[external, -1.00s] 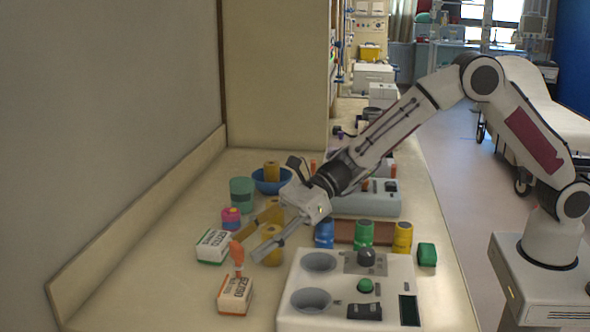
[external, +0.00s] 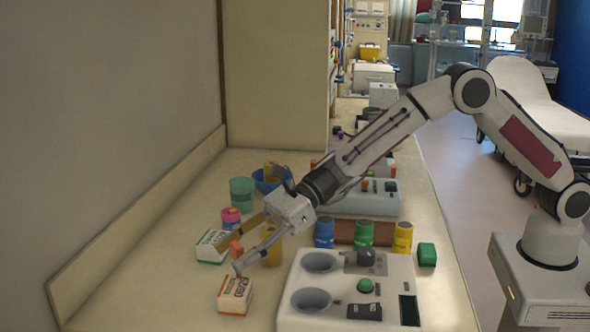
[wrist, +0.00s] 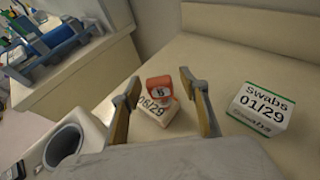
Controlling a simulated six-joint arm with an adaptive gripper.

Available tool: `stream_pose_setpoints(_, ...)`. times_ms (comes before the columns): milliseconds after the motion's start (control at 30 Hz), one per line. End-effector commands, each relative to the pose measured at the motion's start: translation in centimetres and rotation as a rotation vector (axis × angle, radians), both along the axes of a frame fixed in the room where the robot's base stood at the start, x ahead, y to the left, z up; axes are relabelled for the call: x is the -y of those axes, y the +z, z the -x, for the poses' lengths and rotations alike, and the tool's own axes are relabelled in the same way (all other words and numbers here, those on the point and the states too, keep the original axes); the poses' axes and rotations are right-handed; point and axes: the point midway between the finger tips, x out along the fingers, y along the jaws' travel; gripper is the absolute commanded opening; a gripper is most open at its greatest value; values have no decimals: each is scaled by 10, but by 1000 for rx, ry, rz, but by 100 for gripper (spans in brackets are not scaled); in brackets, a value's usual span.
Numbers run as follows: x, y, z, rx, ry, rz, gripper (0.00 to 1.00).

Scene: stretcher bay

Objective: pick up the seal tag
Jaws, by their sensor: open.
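The seal tag appears to be the small orange-red piece (external: 236,249) that stands on top of a white and orange box (external: 235,296). In the wrist view the tag shows between the two fingertips (wrist: 159,85), with a gap on both sides. One finger partly hides the tag in the external view.
A white and green swabs box (wrist: 262,106) stands beside the tag's box. A yellow bottle (external: 272,254) is close behind my fingers. A white device with round wells (external: 290,275) is to the right. The counter at the front left is clear.

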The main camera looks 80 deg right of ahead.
Motion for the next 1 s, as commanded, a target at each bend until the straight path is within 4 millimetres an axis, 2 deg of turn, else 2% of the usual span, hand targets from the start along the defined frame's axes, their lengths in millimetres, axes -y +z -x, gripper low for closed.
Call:
stream_pose_setpoints(33,0,0,0,0,0,0,42)
stream_pose_setpoints(133,0,0,0,0,0,0,16)
stream_pose_setpoints(167,0,0,0,0,0,0,12)
stream_pose_setpoints(667,0,6,0,1,0,-1,10)
stream_pose_setpoints(867,0,23,0,3,0,0,10)
stream_pose_setpoints(1000,0,42,0,4,0,0,10)
